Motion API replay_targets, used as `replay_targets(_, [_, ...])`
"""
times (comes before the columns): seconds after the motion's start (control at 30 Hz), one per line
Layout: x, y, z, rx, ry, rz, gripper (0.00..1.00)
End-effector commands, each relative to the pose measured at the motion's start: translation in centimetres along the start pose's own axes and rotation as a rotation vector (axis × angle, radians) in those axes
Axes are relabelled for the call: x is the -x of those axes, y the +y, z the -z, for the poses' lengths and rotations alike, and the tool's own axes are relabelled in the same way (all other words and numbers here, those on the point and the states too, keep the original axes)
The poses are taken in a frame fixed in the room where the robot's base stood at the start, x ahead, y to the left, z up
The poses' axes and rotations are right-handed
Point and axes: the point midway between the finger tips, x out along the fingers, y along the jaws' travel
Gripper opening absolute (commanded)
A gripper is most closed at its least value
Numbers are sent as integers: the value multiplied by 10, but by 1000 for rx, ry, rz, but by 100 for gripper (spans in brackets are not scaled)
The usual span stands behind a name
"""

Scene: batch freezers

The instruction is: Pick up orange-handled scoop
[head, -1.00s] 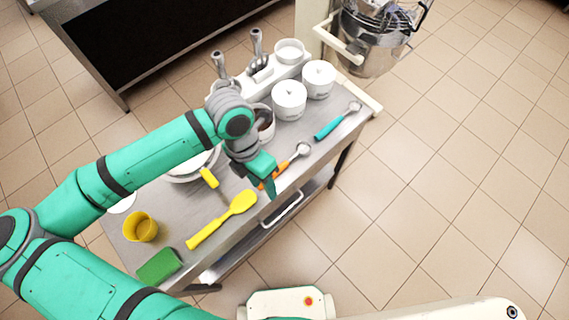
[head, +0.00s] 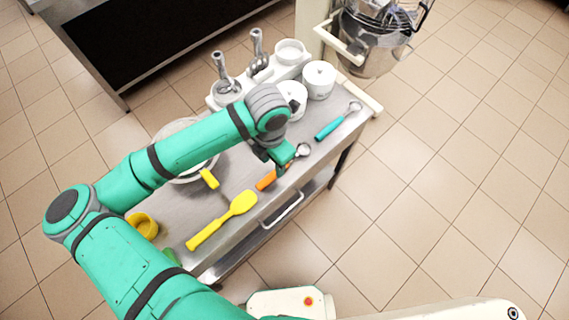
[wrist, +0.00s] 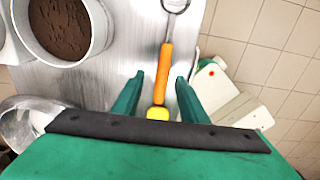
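The orange-handled scoop lies on the steel table, its orange handle (head: 266,180) and metal ring end (head: 303,150) showing in the head view. In the wrist view the orange handle (wrist: 163,75) runs lengthwise between the two green fingers of my gripper (wrist: 160,92), with the metal end (wrist: 175,5) at the top edge. The fingers stand apart on either side of the handle, with gaps on both sides. My gripper (head: 282,168) is over the scoop in the head view, where the arm partly covers it. How high the fingers are above the table is hard to tell.
A yellow spatula (head: 236,205) lies left of the scoop and a teal-handled scoop (head: 330,129) lies right. White tubs (head: 319,80) stand behind. The table's front edge is near the scoop.

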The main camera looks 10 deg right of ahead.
Motion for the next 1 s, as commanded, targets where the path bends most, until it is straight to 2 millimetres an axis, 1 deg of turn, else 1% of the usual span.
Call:
replay_targets(0.1, [-14,-3,-3,3,-1,5,39])
replay_targets(0.33, [-40,-3,-3,8,0,4,39])
replay_targets(0.43, [-44,-3,-4,4,0,2,39])
replay_targets(0.67, [-45,-4,-6,-2,0,1,39])
replay_targets(0.7, [-45,-5,-6,-2,0,1,29])
replay_targets(0.77, [-45,-5,-6,-3,0,1,15])
replay_targets(0.8, [-45,-5,-6,-3,0,1,6])
replay_targets(0.83, [-45,-5,-6,-3,0,1,0])
replay_targets(1.0, [-44,-5,-6,-2,-1,1,0])
